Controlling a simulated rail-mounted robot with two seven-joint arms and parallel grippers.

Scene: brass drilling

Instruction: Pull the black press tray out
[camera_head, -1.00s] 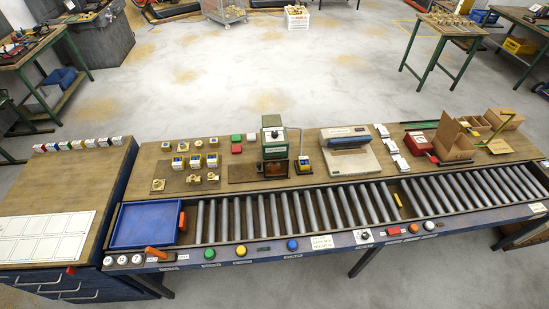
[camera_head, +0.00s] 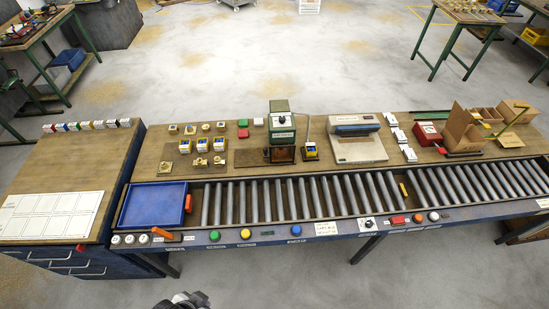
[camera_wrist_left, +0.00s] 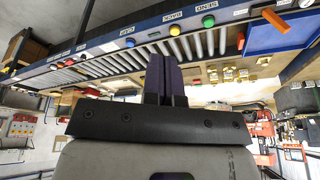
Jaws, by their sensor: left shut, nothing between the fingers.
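The green press (camera_head: 282,124) stands behind the roller conveyor, near the middle of the bench in the head view. A flat dark plate (camera_head: 250,157) lies at its foot, reaching out to the left; I cannot tell for certain whether it is the black press tray. The space under the press head is dark. Part of my left gripper (camera_head: 183,301) shows at the bottom edge of the head view, in front of the bench and well away from the press. In the left wrist view its two fingers (camera_wrist_left: 165,78) are together and empty. My right gripper is not in view.
The roller conveyor (camera_head: 260,204) runs along the bench front, with a blue tray (camera_head: 152,205) at its left end. Buttons line the front edge. Brass parts and small boxes (camera_head: 202,146) stand left of the press; a scale-like device (camera_head: 355,148) stands right of it.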

